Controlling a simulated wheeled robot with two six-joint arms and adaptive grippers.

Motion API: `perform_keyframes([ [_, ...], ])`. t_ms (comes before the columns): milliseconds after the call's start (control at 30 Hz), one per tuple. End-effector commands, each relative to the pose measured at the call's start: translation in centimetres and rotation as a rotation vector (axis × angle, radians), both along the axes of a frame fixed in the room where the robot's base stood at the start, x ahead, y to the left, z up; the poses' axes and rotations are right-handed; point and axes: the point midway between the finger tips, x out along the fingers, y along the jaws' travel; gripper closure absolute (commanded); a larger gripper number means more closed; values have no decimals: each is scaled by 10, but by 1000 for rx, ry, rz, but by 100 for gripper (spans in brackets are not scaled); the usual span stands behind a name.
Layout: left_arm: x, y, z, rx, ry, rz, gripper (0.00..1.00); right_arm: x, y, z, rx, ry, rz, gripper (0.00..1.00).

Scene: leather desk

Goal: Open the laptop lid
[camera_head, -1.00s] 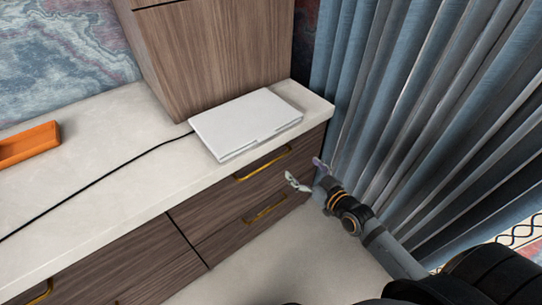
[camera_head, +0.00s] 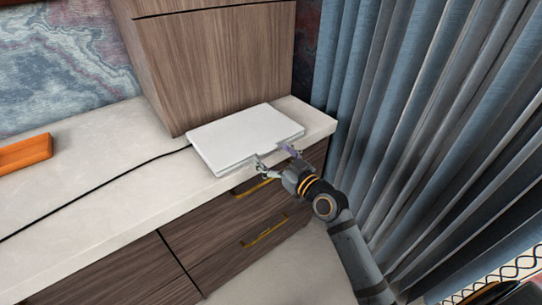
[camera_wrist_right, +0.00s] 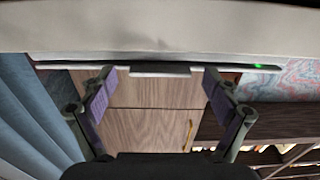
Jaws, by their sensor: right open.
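A closed white laptop (camera_head: 240,137) lies flat on the pale countertop, lid down. Its thin edge also shows in the right wrist view (camera_wrist_right: 160,69), with a notch in the middle and a small green light. My right gripper (camera_head: 274,159) is open and empty at the laptop's front edge, its fingers spread on either side of the notch. In the right wrist view the gripper (camera_wrist_right: 159,85) frames the notch between its two purple-padded fingers. I cannot tell whether the fingers touch the laptop. My left gripper is not in view.
A wooden cabinet block (camera_head: 215,65) stands right behind the laptop. A black cable (camera_head: 95,192) runs from the laptop to the left. An orange tray (camera_head: 25,153) lies at the far left. Blue curtains (camera_head: 430,110) hang to the right. Drawers with gold handles are below the counter.

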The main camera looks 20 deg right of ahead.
Motion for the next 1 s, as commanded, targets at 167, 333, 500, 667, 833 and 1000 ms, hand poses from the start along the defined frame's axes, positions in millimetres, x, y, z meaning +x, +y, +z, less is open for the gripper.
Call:
perform_keyframes([
  [167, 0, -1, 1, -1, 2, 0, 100, 6, 3, 0, -1, 1, 1, 11],
  [333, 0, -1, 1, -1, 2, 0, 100, 6, 3, 0, -1, 1, 1, 11],
  [500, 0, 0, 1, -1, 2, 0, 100, 6, 3, 0, -1, 1, 1, 33],
  [667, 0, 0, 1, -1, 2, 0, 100, 6, 2, 0, -1, 1, 1, 55],
  [833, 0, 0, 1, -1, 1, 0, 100, 6, 2, 0, -1, 1, 1, 78],
  [1000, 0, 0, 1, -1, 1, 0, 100, 6, 2, 0, -2, 2, 1, 91],
])
